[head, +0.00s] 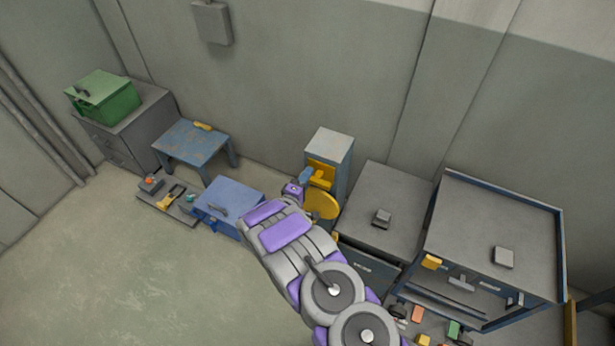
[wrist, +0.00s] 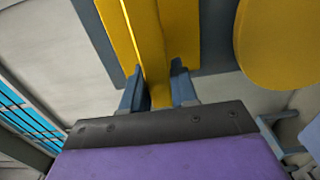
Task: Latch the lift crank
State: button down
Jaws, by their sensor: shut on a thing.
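The lift crank unit is a narrow grey-blue pedestal (head: 331,143) against the wall, with yellow parts on its front. A round yellow disc (head: 322,205) sits low on it, and it also shows at the upper right of the wrist view (wrist: 282,42). My gripper (head: 304,178) is at the pedestal's front, just above and left of the disc. In the wrist view its two blue-grey fingers (wrist: 158,88) are shut on a yellow bar (wrist: 150,42), which looks like the crank handle. The latch cannot be made out, and my arm hides part of the pedestal's lower front.
A blue box (head: 230,197) stands left of my arm, near a worn blue table (head: 194,146) and a low tray (head: 160,205) of small items. A grey cabinet (head: 385,200) stands close right of the pedestal. Open floor (head: 130,280) lies at the left front.

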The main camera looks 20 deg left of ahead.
jog(key=shift+s+a+f, duration=0.1)
jog(key=shift+a, duration=0.05)
dwell(0.3)
jog(key=c, duration=1.3)
grip_release()
jog(key=o, duration=0.3)
jog(key=shift+a+f, duration=0.15)
jog(key=shift+a, duration=0.15)
jog(key=shift+o, duration=0.2)
jog(key=shift+d, duration=0.1)
jog(key=shift+d, duration=0.1)
jog(key=shift+s, duration=0.45)
jog(key=s+a, duration=0.1)
jog(key=s, duration=1.5)
jog(key=shift+s+a, duration=0.15)
jog(key=shift+a, duration=0.2)
